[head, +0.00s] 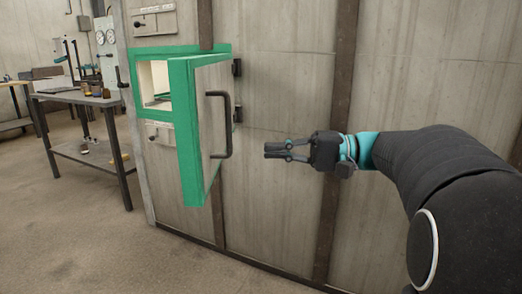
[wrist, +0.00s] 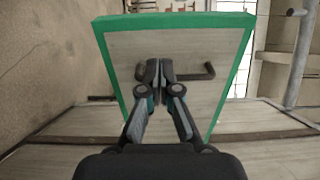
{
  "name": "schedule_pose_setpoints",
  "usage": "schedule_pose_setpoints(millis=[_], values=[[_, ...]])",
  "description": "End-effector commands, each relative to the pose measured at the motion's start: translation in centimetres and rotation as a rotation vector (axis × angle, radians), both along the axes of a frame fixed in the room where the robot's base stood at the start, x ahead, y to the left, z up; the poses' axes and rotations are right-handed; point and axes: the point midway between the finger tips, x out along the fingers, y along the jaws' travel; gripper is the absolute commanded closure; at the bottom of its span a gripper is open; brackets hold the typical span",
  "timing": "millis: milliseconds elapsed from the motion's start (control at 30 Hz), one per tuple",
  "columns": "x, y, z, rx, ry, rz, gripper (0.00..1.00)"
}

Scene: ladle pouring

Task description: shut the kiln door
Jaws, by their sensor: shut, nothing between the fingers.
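The kiln door (head: 190,131) stands swung open in the head view, a grey panel with a green edge, hinged on the right side of the opening. Its black bar handle (head: 228,125) is on the outer face, toward my gripper. The kiln opening (head: 156,85) has a green frame and a pale inside, partly hidden by the door. My gripper (head: 266,151) is shut and empty, to the right of the door and apart from it in the head view. In the wrist view the fingertips (wrist: 159,62) overlap the door face (wrist: 195,45), and the handle (wrist: 205,72) shows partly behind them.
A wall of grey panels (head: 285,70) with dark uprights runs behind the door and my arm. A dark metal table (head: 75,97) with small jars stands at the left. The floor (head: 90,240) in front is clear.

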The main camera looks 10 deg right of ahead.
Motion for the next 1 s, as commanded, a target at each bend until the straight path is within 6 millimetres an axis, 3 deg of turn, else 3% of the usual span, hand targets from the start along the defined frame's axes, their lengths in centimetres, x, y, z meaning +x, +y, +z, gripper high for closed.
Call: schedule_pose_setpoints(millis=[300, 600, 1000], values=[[1.2, 5.7, 0.0, -0.001, 0.002, 0.002, 1.0], [2.3, 10.1, 0.0, -0.002, 0.002, -0.002, 1.0], [2.7, 11.7, -0.1, -0.001, 0.003, -0.005, 1.0]])
